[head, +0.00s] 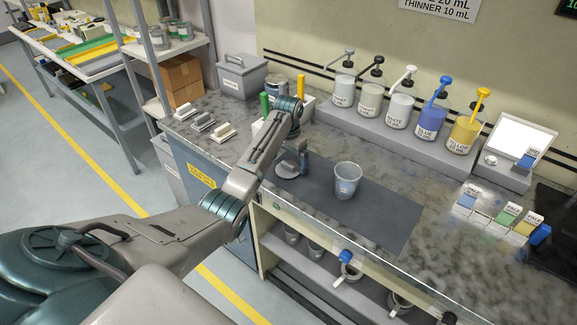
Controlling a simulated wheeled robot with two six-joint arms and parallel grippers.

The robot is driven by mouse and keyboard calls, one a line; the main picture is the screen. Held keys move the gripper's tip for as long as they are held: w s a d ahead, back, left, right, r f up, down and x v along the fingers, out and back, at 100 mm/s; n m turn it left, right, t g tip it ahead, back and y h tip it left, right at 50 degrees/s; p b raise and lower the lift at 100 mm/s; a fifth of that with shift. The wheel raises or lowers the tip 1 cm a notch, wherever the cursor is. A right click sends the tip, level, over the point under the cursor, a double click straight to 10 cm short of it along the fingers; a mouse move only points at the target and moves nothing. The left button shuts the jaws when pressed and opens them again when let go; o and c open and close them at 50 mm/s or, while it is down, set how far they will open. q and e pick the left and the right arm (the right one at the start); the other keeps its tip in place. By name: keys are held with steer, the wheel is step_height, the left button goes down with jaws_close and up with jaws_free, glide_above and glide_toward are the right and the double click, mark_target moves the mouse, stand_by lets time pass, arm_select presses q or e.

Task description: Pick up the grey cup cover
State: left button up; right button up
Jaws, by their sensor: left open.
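The grey cup cover (286,171) appears as a flat round disc on the dark mat, near its left end. My left gripper (293,167) is open, pointing down right at the cover. One finger shows at the cover's right side; the other is largely hidden by my wrist. I cannot tell whether the fingers touch the cover. A translucent grey cup (347,181) stands upright and uncovered on the mat, to the right of the gripper. My right gripper is not in view.
The dark mat (385,217) has bare room right of the cup. Pump bottles (398,106) stand on a raised ledge behind. A white holder (308,103) is close behind my left wrist. Small labelled blocks (507,215) lie at the right. Shelves (300,258) sit below the bench edge.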

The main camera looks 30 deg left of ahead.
arm_select(q)
step_height(320, 180, down, 2)
steer(key=shift+f, duration=0.2)
steer(key=c, duration=1)
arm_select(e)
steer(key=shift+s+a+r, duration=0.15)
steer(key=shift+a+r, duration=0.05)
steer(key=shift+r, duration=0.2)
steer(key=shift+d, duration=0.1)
arm_select(q)
steer(key=shift+r, duration=0.15)
